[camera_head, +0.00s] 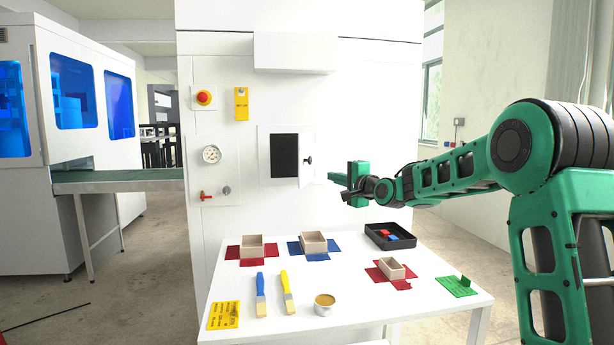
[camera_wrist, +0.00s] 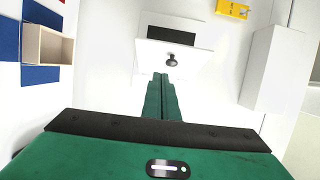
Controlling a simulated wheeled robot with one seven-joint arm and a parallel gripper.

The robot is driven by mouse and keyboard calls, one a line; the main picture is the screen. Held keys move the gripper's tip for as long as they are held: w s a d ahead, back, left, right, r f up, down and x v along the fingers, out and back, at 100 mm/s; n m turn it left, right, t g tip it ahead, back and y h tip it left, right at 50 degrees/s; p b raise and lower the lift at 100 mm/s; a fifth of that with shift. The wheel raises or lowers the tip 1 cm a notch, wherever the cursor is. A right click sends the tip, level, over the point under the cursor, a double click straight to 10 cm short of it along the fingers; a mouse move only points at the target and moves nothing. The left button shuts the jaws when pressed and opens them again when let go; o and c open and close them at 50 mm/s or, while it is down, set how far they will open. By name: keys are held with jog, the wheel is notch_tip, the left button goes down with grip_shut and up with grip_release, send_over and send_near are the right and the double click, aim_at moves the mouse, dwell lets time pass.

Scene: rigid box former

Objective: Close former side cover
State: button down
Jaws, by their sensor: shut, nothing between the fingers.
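The former's side cover (camera_head: 306,172) is a small white door with a black knob. It stands open, swung out at the right side of a dark opening (camera_head: 284,156) in the white machine front. My gripper (camera_head: 331,177) is shut and empty, just right of the cover. In the wrist view the closed fingertips (camera_wrist: 160,76) point at the cover (camera_wrist: 150,56), close to its knob (camera_wrist: 172,60). The dark opening (camera_wrist: 171,35) shows beyond it. I cannot tell whether the fingertips touch the cover.
Below stands a white table (camera_head: 340,290) with small boxes on coloured blanks, brushes, a tin (camera_head: 324,304) and a black tray (camera_head: 391,236). A red emergency button (camera_head: 203,97), gauge (camera_head: 211,154) and red valve (camera_head: 206,195) sit left of the opening.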

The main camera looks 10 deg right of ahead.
jog(key=w, duration=0.1)
send_near(302, 169)
jog(key=w, duration=0.4)
jog(key=shift+w+a, duration=0.15)
jog(key=shift+a, duration=0.35)
jog(key=shift+w+a, duration=0.2)
jog(key=shift+a, duration=0.25)
jog(key=shift+d, duration=0.1)
